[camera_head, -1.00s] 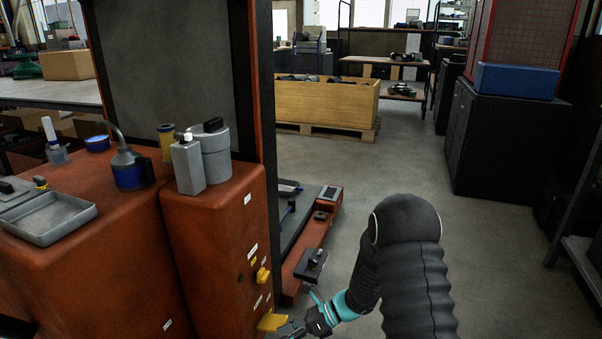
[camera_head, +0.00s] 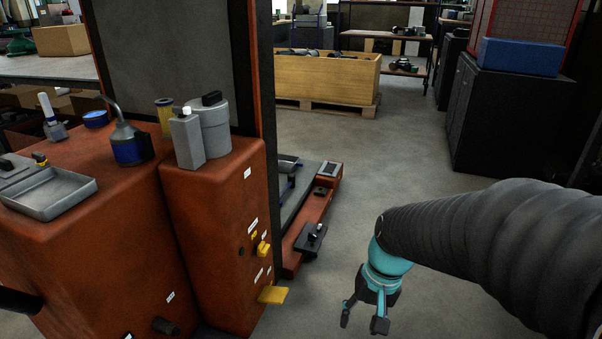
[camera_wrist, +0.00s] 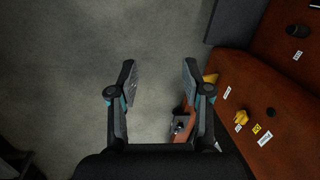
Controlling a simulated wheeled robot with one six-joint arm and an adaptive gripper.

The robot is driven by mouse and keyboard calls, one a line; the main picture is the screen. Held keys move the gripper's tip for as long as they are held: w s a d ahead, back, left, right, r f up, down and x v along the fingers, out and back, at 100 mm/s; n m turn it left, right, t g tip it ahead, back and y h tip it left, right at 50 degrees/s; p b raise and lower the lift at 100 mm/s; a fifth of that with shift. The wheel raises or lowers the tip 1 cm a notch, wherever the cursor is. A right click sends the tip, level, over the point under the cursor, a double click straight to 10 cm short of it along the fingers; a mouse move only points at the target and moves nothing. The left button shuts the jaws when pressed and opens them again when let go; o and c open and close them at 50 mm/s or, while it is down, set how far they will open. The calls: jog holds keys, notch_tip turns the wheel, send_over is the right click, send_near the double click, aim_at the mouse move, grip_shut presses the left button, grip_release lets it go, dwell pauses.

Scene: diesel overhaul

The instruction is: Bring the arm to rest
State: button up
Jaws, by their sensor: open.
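My gripper (camera_head: 363,318) hangs in the head view over bare floor, to the right of the orange-red machine (camera_head: 215,220). Its fingers are apart with nothing between them. In the wrist view my gripper (camera_wrist: 158,75) is also open and empty, with grey floor beyond it. The dark, ribbed-sleeved arm comes in from the right edge of the head view. A yellow lever (camera_head: 273,295) sticks out low from the machine, left of my gripper and apart from it. A yellow knob (camera_head: 263,249) sits above that lever.
Clear floor (camera_head: 410,165) lies beyond my gripper. An orange-red base with a black-handled block (camera_head: 311,238) extends behind the machine. A wooden crate (camera_head: 325,85) stands at the back, a dark cabinet (camera_head: 500,120) at the right. A grey tray (camera_head: 50,193) lies on the machine top.

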jog(key=s+d+r+n+t+h, duration=0.1)
jog(key=s+d+r+t, duration=0.1)
jog(key=r, duration=0.4)
jog(key=s+d+r+n+t+h, duration=0.1)
jog(key=s+d+r+t, duration=0.1)
jog(key=s+r+t, duration=0.2)
jog(key=v, duration=0.2)
jog(key=shift+s+r, duration=0.2)
jog(key=shift+s, duration=0.15)
dwell(0.4)
